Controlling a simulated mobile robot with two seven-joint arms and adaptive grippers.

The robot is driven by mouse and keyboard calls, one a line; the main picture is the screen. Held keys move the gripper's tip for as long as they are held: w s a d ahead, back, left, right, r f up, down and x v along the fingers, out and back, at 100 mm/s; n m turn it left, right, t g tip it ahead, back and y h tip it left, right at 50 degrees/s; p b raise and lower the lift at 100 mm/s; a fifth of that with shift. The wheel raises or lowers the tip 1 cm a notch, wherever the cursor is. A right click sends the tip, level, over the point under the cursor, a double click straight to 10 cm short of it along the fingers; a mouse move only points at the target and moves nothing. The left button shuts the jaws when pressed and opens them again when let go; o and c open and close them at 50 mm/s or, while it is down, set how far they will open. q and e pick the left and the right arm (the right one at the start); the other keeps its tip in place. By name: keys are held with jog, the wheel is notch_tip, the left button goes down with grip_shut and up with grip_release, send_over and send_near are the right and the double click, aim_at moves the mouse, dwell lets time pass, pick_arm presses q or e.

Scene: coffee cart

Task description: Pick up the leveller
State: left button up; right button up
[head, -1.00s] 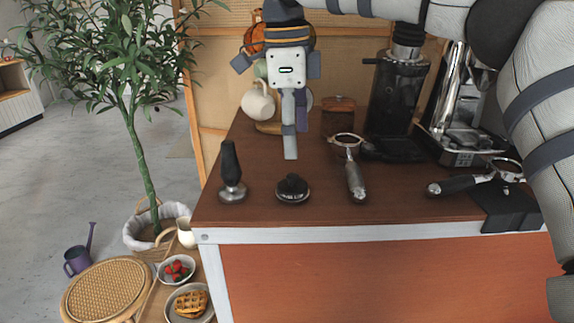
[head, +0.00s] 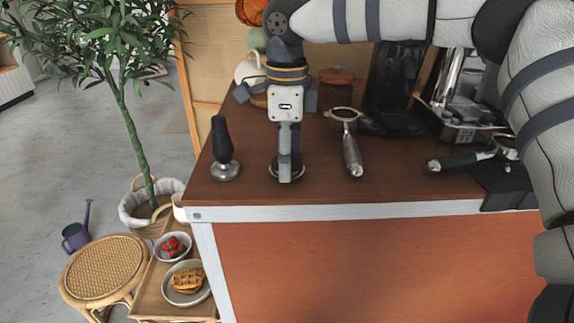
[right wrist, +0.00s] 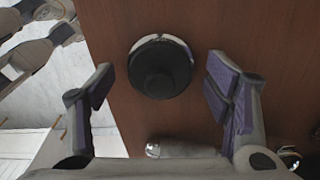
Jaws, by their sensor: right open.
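The leveller (head: 299,170) is a round black disc with a knob and a silvery rim on the brown cart top, near the front edge. In the head view my right gripper (head: 285,178) points down in front of it and hides most of it. In the right wrist view the leveller (right wrist: 160,67) lies between the two spread fingers of the right gripper (right wrist: 163,80), with a gap on both sides. The gripper is open and empty.
A tamper (head: 223,150) with a black handle stands left of the leveller. A portafilter (head: 351,150) lies to its right. Another portafilter (head: 465,160) is farther right by a black stand (head: 505,185). A grinder (head: 392,90) and an espresso machine (head: 460,100) stand behind.

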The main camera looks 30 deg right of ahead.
jog(key=shift+r, duration=0.1)
jog(key=c, duration=1.4)
jog(key=shift+r, duration=0.1)
